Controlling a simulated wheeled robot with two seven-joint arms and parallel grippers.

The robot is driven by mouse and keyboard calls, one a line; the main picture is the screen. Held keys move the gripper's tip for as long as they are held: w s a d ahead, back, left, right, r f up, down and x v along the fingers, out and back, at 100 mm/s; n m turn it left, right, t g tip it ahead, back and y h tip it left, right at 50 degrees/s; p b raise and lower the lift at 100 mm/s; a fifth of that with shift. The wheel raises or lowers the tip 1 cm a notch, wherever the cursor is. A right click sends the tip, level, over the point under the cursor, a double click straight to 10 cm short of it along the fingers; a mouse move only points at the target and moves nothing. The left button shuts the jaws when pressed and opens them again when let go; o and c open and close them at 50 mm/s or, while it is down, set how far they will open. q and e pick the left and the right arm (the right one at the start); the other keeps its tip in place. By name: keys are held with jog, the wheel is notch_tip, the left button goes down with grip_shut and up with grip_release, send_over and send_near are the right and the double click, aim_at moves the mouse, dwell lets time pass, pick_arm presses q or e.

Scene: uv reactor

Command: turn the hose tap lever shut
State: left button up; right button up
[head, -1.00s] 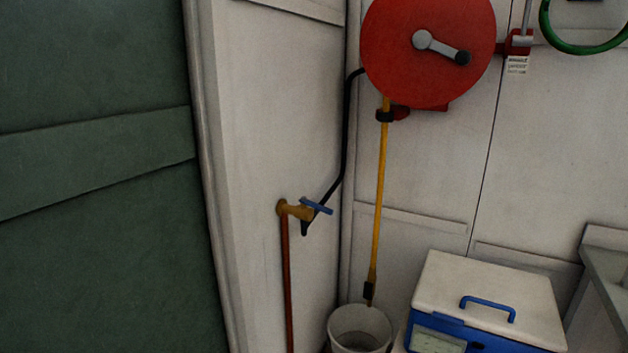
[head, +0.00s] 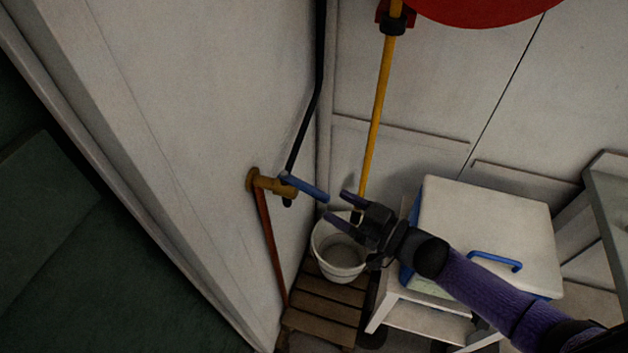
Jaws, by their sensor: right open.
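The hose tap (head: 270,185) is brass and sticks out from the white wall at the centre left. Its blue lever (head: 304,187) points to the right and slightly down, away from the wall. My right gripper (head: 335,208) comes in from the lower right with its two dark fingers apart and empty. Its fingertips are close to the free end of the lever; I see no clear contact. My left gripper is not in view.
A copper pipe (head: 270,247) drops from the tap, and a black hose (head: 309,110) rises behind it. A white bucket (head: 340,272) stands on a slatted wooden stand (head: 322,306) below my gripper. A white-lidded cool box (head: 490,215) with a blue handle sits right. The red reel (head: 480,8) hangs above.

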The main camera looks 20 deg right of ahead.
aim_at(328, 201)
jog(key=x, duration=0.5)
jog(key=shift+w+a+f, duration=0.1)
jog(key=shift+w+a, duration=0.05)
jog(key=shift+w, duration=0.2)
grip_shut()
dwell(0.4)
dwell(0.6)
